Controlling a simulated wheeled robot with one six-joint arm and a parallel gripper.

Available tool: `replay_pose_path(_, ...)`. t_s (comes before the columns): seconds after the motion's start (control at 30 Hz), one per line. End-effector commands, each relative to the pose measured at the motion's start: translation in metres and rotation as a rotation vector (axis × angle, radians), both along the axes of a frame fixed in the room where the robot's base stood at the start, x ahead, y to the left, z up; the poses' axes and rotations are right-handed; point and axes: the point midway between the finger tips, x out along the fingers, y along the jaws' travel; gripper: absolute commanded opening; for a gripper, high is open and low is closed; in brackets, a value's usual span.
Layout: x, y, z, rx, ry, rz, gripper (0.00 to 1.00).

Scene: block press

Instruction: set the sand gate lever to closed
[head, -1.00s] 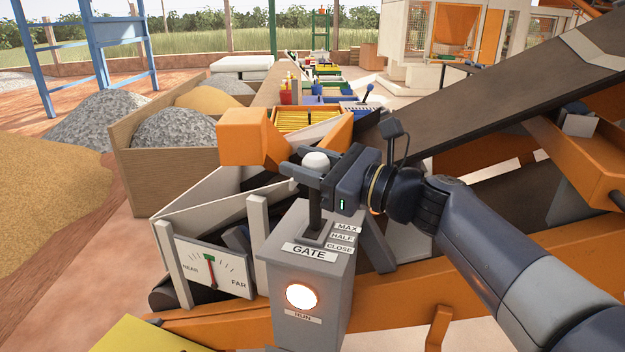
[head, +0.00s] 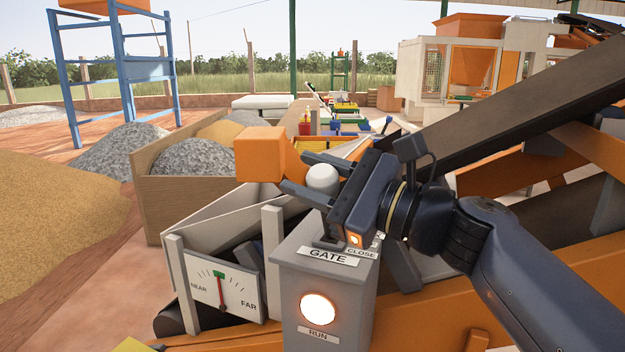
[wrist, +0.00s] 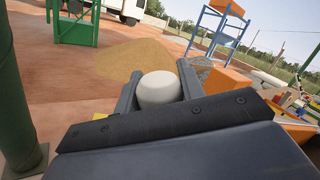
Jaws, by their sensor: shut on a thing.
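The sand gate lever ends in a white round knob (head: 322,178), above a grey post marked GATE (head: 327,256). In the wrist view the knob (wrist: 158,90) sits between the two fingers. Most of the lever's shaft is hidden behind my gripper. A CLOSE label (head: 361,253) shows at the right of the post's top, partly covered by my gripper. The other position labels are hidden, so I cannot tell the lever's exact setting.
A lit RUN button (head: 318,309) is on the post's front. A NEAR–FAR gauge (head: 222,288) stands to its left. An orange block (head: 260,154) is close behind my fingertips. A dark conveyor belt (head: 520,110) rises at the right.

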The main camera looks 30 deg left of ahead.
Motion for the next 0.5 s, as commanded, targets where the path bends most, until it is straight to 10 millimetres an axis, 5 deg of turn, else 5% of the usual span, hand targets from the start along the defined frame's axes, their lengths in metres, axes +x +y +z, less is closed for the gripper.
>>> replay_pose_path(0.2, -0.0012, 0.0004, -0.0019, -0.004, -0.003, 0.004, 0.00)
replay_pose_path(0.23, -0.0013, 0.0004, -0.0019, -0.004, -0.002, 0.004, 0.39)
replay_pose_path(0.5, -0.0008, 0.0002, -0.0015, -0.004, 0.000, 0.004, 0.59)
